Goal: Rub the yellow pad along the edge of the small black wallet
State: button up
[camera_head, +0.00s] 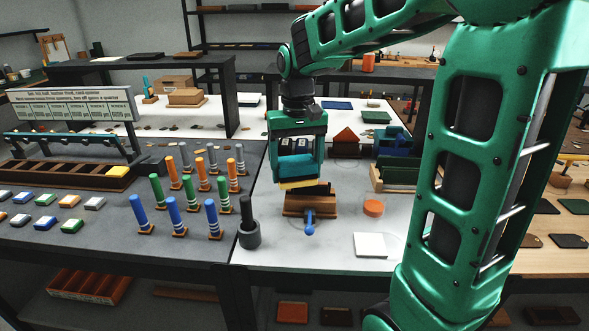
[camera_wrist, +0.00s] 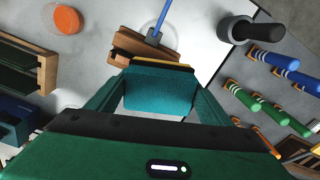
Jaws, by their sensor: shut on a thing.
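My gripper (camera_head: 297,170) hangs over the white bench at centre, with its fingers shut on a teal block. The yellow pad (camera_head: 298,185) is the block's lower face; in the wrist view it shows as a thin yellow strip (camera_wrist: 162,65) along the block's far edge. Below it stands a brown wooden clamp (camera_head: 300,207) with a blue handle (camera_head: 310,222). The pad is close above the clamp; I cannot tell whether they touch. In the wrist view the clamp (camera_wrist: 140,44) lies just beyond the pad.
An orange round tin (camera_head: 373,208) and a white square (camera_head: 369,245) lie right of the clamp. A black pot with a stick (camera_head: 249,237) and striped posts (camera_head: 173,218) stand left. A green rack (camera_head: 393,174) stands to the right. Dark flat pieces (camera_head: 568,241) lie on the far-right bench.

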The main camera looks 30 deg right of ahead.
aim_at(311, 162)
jog(key=shift+d, duration=0.1)
jog(key=shift+s+d, duration=0.55)
jog(key=shift+d, duration=0.2)
jog(key=shift+s+d, duration=0.5)
jog(key=shift+d, duration=0.25)
jog(key=shift+s+d, duration=0.5)
jog(key=shift+d, duration=0.25)
jog(key=shift+s+d, duration=0.5)
jog(key=shift+d, duration=0.2)
jog(key=shift+w+a, duration=0.55)
jog(key=shift+a, duration=0.25)
jog(key=shift+w+a, duration=0.5)
jog(key=shift+a, duration=0.3)
jog(key=shift+w+a, duration=0.5)
jog(key=shift+a, duration=0.25)
jog(key=shift+w+a, duration=0.5)
jog(key=shift+a, duration=0.2)
